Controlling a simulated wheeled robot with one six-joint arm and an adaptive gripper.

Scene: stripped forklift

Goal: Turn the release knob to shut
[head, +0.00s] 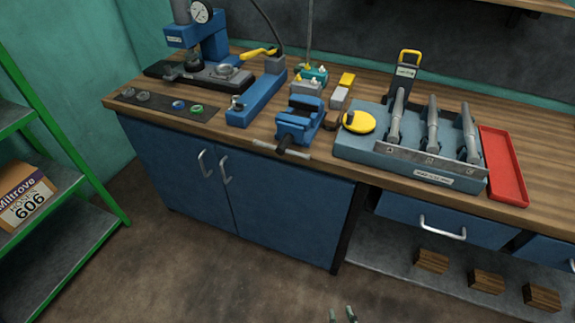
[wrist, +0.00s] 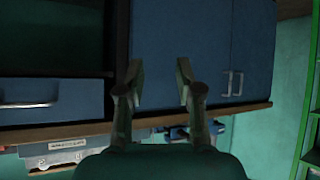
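A long blue pump body (head: 257,97) lies on the workbench, with a yellow-gripped lever (head: 258,53) behind it. A small pale knob (head: 237,102) sits at its front end and looks like the release knob. Its exact turn position is too small to tell. My gripper (head: 343,315) shows only its fingertips at the bottom edge of the head view, low in front of the bench and well away from the knob. In the wrist view my gripper (wrist: 160,75) is open and empty, facing the blue cabinet doors (wrist: 200,45). The knob cannot be made out in the wrist view.
A press with a gauge (head: 203,13) stands left of the pump. A blue vise (head: 297,122) with a projecting handle is to its right. Farther right are a lever fixture (head: 410,160) and a red tray (head: 502,165). A green shelf (head: 75,175) stands at left. The floor before the cabinet is clear.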

